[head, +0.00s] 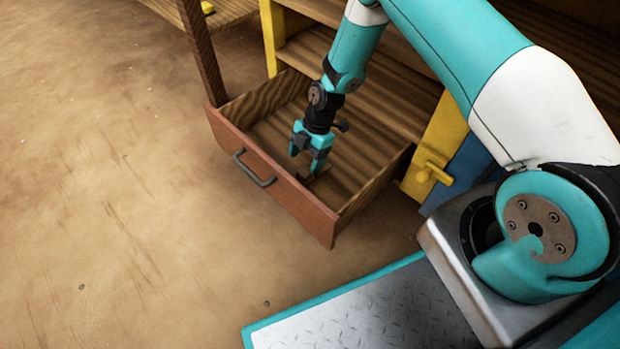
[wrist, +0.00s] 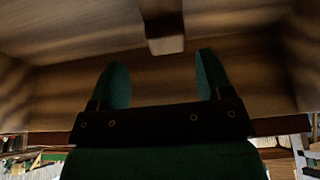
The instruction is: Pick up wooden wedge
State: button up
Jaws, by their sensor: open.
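The wooden wedge (wrist: 164,28) shows in the wrist view as a small brown block with a paler end. It lies on the drawer floor, just beyond the fingertips and roughly midway between them. In the head view only a small brown piece of it (head: 319,173) seems to show beside the fingers; my gripper hides the rest. My gripper (head: 306,160) is inside the drawer, pointing down, close to its front panel. In the wrist view my gripper (wrist: 161,70) has its two green fingers apart, with nothing between them.
The open drawer has a reddish front panel (head: 270,180) with a dark handle (head: 254,168), and wooden side walls around my gripper. A yellow post with a knob (head: 433,172) stands right of the drawer. The brown floor (head: 100,200) at left is clear.

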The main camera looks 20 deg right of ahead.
aim_at(306, 169)
jog(key=b+x, duration=0.1)
jog(key=x, duration=0.1)
jog(key=b+x, duration=0.2)
jog(key=d+b+x, duration=0.1)
jog(key=x, duration=0.1)
jog(key=shift+s+f+b, duration=0.25)
jog(key=shift+f+b, duration=0.1)
jog(key=shift+r, duration=0.15)
jog(key=c, duration=1)
jog(key=shift+c, duration=0.2)
jog(key=shift+r, duration=0.1)
